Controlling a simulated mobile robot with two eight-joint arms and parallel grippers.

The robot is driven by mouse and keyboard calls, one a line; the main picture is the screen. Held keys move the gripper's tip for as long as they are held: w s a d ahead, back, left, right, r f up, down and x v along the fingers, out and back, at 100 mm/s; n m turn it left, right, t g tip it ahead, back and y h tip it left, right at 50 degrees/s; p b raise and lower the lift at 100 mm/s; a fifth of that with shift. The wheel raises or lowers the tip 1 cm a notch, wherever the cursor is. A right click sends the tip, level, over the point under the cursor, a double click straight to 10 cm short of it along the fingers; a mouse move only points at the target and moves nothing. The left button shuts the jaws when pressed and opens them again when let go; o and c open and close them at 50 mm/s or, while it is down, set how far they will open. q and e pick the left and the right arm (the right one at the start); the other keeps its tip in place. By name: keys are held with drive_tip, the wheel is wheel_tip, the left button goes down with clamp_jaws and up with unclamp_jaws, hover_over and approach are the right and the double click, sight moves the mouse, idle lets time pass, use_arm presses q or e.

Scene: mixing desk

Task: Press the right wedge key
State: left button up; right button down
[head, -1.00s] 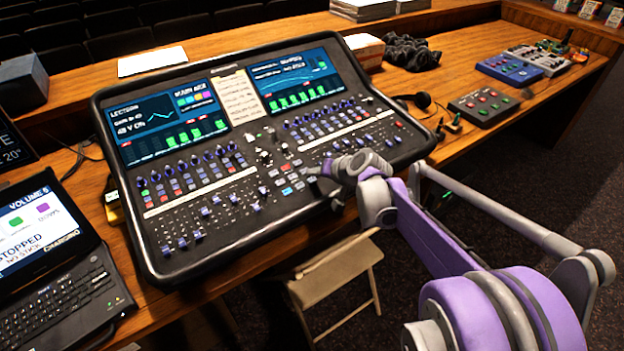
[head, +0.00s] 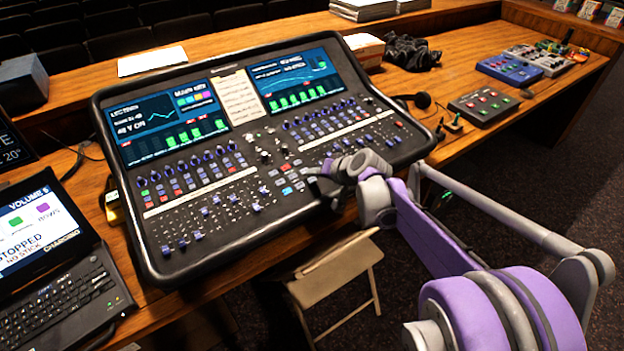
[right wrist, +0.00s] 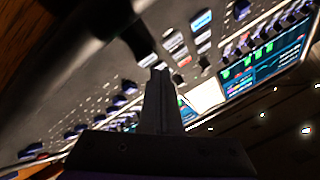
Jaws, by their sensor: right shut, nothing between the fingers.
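The mixing desk (head: 215,242) fills the middle of the head view, with a small block of white, red and blue keys (head: 286,190) near its front centre. The labels are too small to read, so I cannot tell which is the right wedge key. My right gripper (head: 312,188) is shut and empty, just right of these keys and low over the desk. In the right wrist view its closed fingertips (right wrist: 158,74) point at the key block, close to a red key (right wrist: 184,62) and white keys (right wrist: 172,41). I cannot tell whether they touch a key. My left gripper is not in view.
Faders and knobs surround the keys, with two lit screens (head: 172,112) behind. A laptop (head: 62,290) stands at left. A folding chair (head: 335,272) is below the desk's front edge. A red-buttoned grey box (head: 483,106) lies at right.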

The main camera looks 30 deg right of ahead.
sight(316, 186)
drive_tip(key=shift+f, duration=0.35)
drive_tip(key=shift+w+f+b, duration=0.1)
drive_tip(key=shift+f+b, duration=0.25)
idle(0.5)
idle(0.3)
drive_tip(key=shift+r+p, duration=0.6)
drive_tip(key=shift+r, duration=0.15)
drive_tip(key=shift+s+r+p, duration=0.15)
drive_tip(key=shift+r+p, duration=0.8)
drive_tip(key=shift+r, duration=0.35)
drive_tip(key=shift+s+r+p, duration=0.15)
drive_tip(key=shift+r+p, duration=0.75)
drive_tip(key=shift+r, duration=0.35)
